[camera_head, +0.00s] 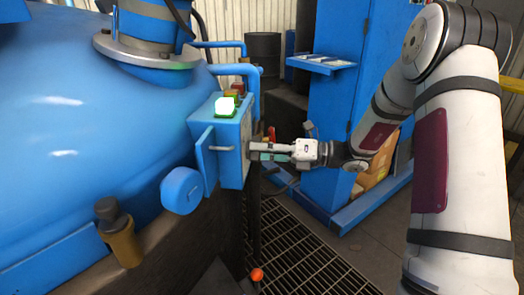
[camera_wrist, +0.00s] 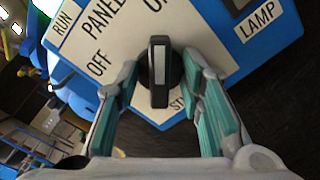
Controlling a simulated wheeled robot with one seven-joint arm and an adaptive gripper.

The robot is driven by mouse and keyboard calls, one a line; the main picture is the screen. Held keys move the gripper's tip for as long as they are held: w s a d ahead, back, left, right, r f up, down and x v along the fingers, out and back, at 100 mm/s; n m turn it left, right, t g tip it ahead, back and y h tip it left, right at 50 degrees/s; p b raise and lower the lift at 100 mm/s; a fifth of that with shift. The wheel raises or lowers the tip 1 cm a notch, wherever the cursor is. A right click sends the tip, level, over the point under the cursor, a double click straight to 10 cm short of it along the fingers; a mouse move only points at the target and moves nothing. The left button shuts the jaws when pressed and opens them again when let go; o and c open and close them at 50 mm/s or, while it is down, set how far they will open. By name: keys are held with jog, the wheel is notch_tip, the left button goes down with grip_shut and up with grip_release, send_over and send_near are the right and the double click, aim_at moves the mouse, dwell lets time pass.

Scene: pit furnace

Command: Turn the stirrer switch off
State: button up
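The stirrer switch appears to be the black rotary knob (camera_wrist: 158,73) on the white panel face (camera_wrist: 82,48) in the wrist view. Its bar stands upright in the picture, with a pale mark on the upper half. A label beginning "ST" below it is partly hidden by a finger. "OFF" is printed to its upper left and "ON" near the top edge. My gripper (camera_wrist: 161,68) is open, one finger on each side of the knob, with gaps showing. In the head view my gripper (camera_head: 252,151) is at the right face of the blue control box (camera_head: 202,131); the knob is hidden there.
A lit green lamp (camera_head: 225,107) and a red button (camera_head: 238,88) sit on top of the box. A big blue vessel (camera_head: 80,110) fills the left. A blue cabinet (camera_head: 340,110) stands behind my arm. Floor grating (camera_head: 300,250) lies below. A "LAMP" label (camera_wrist: 258,21) is at the panel's right.

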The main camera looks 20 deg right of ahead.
jog(key=shift+c, duration=0.2)
grip_shut()
jog(key=shift+n, duration=0.3)
jog(key=n, duration=1.7)
jog(key=shift+s+f, duration=0.1)
jog(key=shift+s, duration=0.15)
jog(key=shift+n, duration=0.3)
